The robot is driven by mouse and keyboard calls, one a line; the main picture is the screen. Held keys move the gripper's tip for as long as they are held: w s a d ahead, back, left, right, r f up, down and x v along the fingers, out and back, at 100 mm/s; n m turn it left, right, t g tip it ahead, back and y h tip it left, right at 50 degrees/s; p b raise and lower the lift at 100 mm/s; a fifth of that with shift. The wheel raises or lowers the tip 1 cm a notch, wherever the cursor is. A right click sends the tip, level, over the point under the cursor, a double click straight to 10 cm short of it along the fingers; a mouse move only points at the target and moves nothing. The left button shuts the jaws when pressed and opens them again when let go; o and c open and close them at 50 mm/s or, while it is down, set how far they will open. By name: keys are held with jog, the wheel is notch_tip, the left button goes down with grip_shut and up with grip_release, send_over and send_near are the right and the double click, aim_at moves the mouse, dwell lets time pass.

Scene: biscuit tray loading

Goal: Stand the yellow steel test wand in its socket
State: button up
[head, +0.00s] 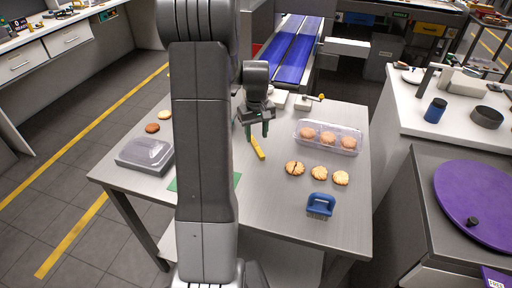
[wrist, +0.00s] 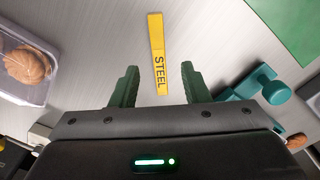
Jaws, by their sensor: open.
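The yellow wand (head: 258,149) lies flat on the steel table, below and just in front of my gripper (head: 258,136). In the wrist view the wand (wrist: 157,45) shows a black "STEEL" label, and its labelled end lies in line with the gap between the green fingers of my gripper (wrist: 160,70). The fingers are apart with nothing between them; the height above the wand is hard to tell. A small grey block with a yellow-tipped rod (head: 307,102) stands at the table's back. I cannot tell whether it is the socket.
A clear tray of biscuits (head: 327,151) is to the right. Loose biscuits (head: 319,173) and a blue brush (head: 320,205) lie in front of it. A lidded grey box (head: 145,155) and green mat (head: 237,180) are left. A teal object (wrist: 250,85) lies beside my gripper.

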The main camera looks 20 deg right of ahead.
aim_at(256, 145)
jog(key=f, duration=0.3)
jog(key=f+p, duration=0.1)
jog(key=f, duration=0.1)
jog(key=shift+w, duration=0.4)
grip_shut()
